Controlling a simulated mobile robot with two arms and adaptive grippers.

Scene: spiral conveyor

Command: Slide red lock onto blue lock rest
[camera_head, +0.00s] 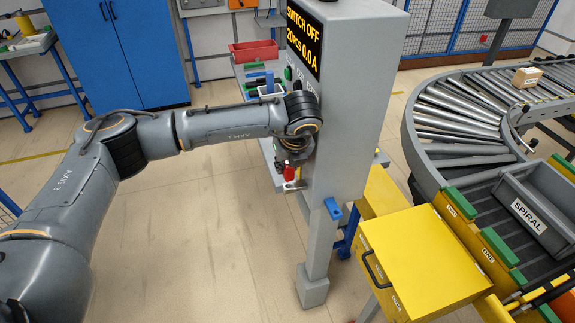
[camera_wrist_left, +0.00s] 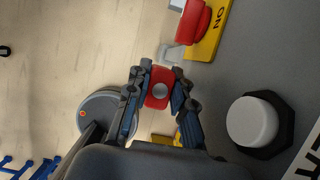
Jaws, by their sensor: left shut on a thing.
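The red lock (camera_wrist_left: 158,88) is between the two fingers of my left gripper (camera_wrist_left: 160,82) in the left wrist view, and the fingers are shut on it. Its grey shackle (camera_wrist_left: 172,52) points away from the gripper, toward a red switch handle. In the head view, my left gripper (camera_head: 291,168) hangs beside the left face of the grey panel column, with the red lock (camera_head: 289,173) showing small under it. A blue bracket (camera_head: 333,209), which looks like the blue lock rest, is on the column's lower front, below and right of the gripper. My right gripper is not in view.
The grey column (camera_head: 345,130) carries a lit display (camera_head: 305,28). The red switch handle (camera_wrist_left: 193,22) sits on a yellow plate (camera_wrist_left: 208,42). A white button (camera_wrist_left: 252,122) is on the panel. A yellow box (camera_head: 420,255) and the roller conveyor (camera_head: 450,120) stand right.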

